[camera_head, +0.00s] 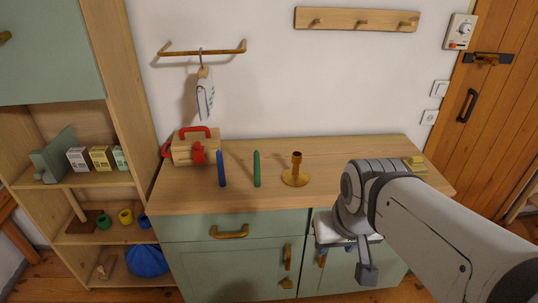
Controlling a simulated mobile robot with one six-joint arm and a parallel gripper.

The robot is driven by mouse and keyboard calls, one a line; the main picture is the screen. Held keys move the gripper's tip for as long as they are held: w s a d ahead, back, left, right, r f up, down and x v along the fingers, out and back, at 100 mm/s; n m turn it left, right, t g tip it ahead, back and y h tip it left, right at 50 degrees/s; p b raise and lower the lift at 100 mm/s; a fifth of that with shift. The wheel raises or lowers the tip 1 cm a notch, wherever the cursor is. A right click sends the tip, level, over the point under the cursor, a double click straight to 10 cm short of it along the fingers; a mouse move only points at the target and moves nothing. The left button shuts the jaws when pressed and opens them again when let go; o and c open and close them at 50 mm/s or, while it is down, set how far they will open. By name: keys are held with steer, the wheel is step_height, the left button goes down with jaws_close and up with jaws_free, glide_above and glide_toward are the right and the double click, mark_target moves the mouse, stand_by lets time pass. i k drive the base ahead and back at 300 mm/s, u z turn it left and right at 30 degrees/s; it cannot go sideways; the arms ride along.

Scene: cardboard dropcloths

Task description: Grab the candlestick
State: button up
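The candlestick (296,172) is brass-coloured, with a round base and a short stem. It stands upright on the wooden top (345,152) of the green cabinet, right of the middle of the picture. My gripper (345,268) is in front of the cabinet, lower than its top and to the right of the candlestick, well apart from it. The gripper points downward. One finger shows clearly; the rest is partly hidden by my wrist and hard to make out against the cabinet front. Whether it is open is unclear.
A green candle (257,169) and a blue candle (221,169) stand left of the candlestick. A wooden box with red parts (192,148) is farther left. Small yellow items (415,165) lie at the right end. The top between candlestick and arm is clear.

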mark_target(295, 177)
steer(key=z, duration=0.05)
steer(key=i, duration=1)
steer(key=u, duration=0.05)
